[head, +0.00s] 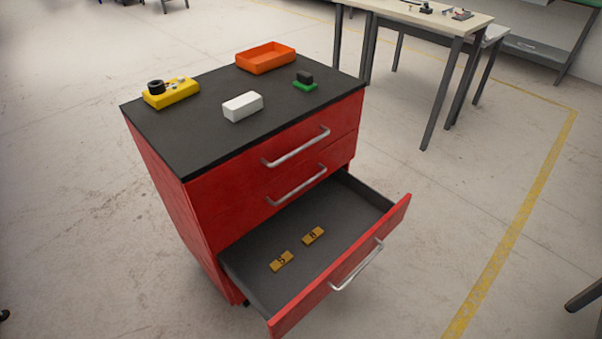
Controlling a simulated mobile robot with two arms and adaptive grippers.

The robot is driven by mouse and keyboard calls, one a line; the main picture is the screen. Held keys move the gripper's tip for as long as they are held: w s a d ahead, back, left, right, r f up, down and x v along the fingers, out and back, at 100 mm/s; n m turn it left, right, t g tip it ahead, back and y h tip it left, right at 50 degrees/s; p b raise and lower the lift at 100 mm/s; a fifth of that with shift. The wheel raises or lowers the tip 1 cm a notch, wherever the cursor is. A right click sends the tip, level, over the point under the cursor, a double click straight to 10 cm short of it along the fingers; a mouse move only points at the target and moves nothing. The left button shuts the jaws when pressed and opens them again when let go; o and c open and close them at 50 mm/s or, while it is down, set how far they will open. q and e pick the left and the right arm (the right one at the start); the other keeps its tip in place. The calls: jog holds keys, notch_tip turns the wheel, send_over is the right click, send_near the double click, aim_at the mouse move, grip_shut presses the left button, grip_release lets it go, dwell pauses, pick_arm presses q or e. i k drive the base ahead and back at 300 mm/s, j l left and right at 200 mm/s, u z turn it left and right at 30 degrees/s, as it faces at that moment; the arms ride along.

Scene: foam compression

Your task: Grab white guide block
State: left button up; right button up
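The white guide block (243,107) is a small white box lying on the black top of the red drawer cabinet (190,135), near the middle of that top. Nothing touches it. Neither of my grippers shows in the head view.
Also on the cabinet top are a yellow block with a black round part (171,93), an orange tray (266,58) and a green base with a dark block (305,81). The open bottom drawer (345,205) juts out, holding two small yellow-brown pieces (282,261). A table (415,14) stands behind.

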aim_at(236, 109)
jog(key=i+j+z, duration=0.15)
jog(key=j, duration=0.2)
jog(key=i+j+z, duration=0.15)
jog(key=j, duration=0.2)
jog(key=i+j+z, duration=0.15)
jog(key=j, duration=0.25)
